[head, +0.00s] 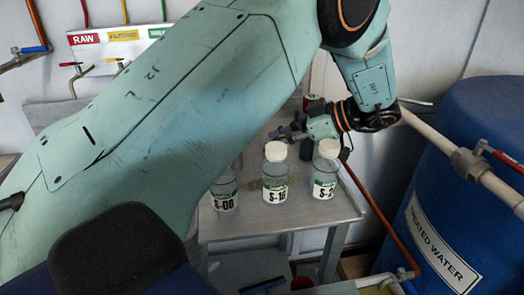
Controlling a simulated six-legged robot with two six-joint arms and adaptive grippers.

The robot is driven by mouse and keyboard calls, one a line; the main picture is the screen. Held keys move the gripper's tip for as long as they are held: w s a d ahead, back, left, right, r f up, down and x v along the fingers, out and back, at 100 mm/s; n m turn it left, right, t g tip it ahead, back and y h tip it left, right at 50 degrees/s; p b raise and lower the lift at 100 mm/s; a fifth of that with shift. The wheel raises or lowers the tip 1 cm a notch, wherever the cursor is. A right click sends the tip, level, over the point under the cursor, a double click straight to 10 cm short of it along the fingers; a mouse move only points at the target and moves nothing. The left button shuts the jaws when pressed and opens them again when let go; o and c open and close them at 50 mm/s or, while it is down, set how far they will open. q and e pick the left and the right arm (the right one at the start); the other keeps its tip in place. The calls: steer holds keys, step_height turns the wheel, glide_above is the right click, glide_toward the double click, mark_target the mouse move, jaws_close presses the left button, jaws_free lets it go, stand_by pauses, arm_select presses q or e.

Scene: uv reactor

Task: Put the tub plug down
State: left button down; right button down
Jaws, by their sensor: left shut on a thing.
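My left gripper (292,131) is in the middle of the head view, above the back of a small metal table (335,208) and behind the white-capped bottles as seen from here. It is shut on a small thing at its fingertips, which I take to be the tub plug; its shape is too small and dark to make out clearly. The gripper's height above the table is hard to tell. My right gripper is not in view.
A blue treated-water barrel (465,180) and pipes (455,150) stand at right. My arm hides the left.

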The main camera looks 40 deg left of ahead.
arm_select(q)
steer(key=shift+w+d+f, duration=0.1)
steer(key=shift+f, duration=0.4)
steer(key=shift+w+d+f, duration=0.1)
steer(key=shift+f, duration=0.35)
steer(key=a, duration=0.1)
steer(key=s+a+b, duration=0.1)
steer(key=s+a+f, duration=0.1)
steer(key=a, duration=0.1)
steer(key=shift+b, duration=0.4)
steer(key=shift+w+f, duration=0.1)
steer(key=shift+f, duration=0.15)
steer(key=shift+w, duration=0.1)
steer(key=shift+f, duration=0.1)
steer(key=c, duration=1.3)
jaws_free()
steer(key=shift+f, duration=0.1)
